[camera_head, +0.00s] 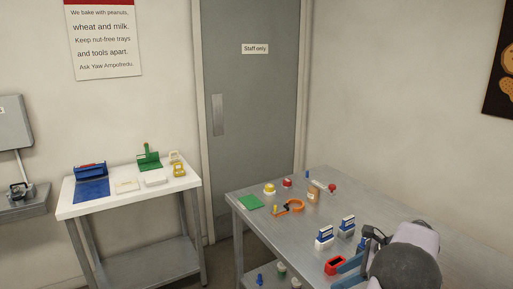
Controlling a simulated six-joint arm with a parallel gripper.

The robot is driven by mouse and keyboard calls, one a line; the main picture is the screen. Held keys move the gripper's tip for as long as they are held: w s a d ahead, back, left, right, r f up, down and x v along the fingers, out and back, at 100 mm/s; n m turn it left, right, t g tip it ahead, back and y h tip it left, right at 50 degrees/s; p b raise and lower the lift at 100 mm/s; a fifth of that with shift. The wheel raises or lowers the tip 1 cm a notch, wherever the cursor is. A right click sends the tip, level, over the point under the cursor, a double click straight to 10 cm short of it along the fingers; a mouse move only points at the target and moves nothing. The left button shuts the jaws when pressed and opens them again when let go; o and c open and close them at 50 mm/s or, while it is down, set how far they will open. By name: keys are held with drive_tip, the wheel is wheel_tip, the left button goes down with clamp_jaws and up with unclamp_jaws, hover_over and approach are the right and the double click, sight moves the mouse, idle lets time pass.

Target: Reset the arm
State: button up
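My arm reaches in at the lower right of the head view, over the near part of the steel table (240,207). A dark rounded joint and a pale lilac link cover most of its end. My gripper (343,276) appears as blue pieces pointing left, close to a red tool (334,267). The joint hides part of it and the frame edge cuts it off. I cannot tell whether it is open or shut, or whether it touches the red tool.
Two blue-and-white stamps (324,237) (347,226), an orange tape tool (295,206), a green pad (251,202), a brown box (313,192) and red and yellow knobs stand on the steel table. A white side table (130,204) holds blue and green tools. A grey door (250,110) stands behind.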

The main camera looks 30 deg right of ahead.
drive_tip(key=w+a+n+g+p, duration=0.25)
drive_tip(key=a+n+g, duration=0.25)
drive_tip(key=a+n, duration=1.5)
drive_tip(key=s+a+f+n+h, duration=0.1)
drive_tip(key=s+a+n, duration=0.4)
drive_tip(key=a, duration=0.4)
drive_tip(key=s+a+n+g+h+p, duration=0.1)
drive_tip(key=s+a+n, duration=0.3)
drive_tip(key=a, duration=0.5)
drive_tip(key=shift+s+a+f+n+g+h, duration=0.3)
drive_tip(key=shift+s+a+f+n+h, duration=0.1)
drive_tip(key=shift+s+h, duration=0.35)
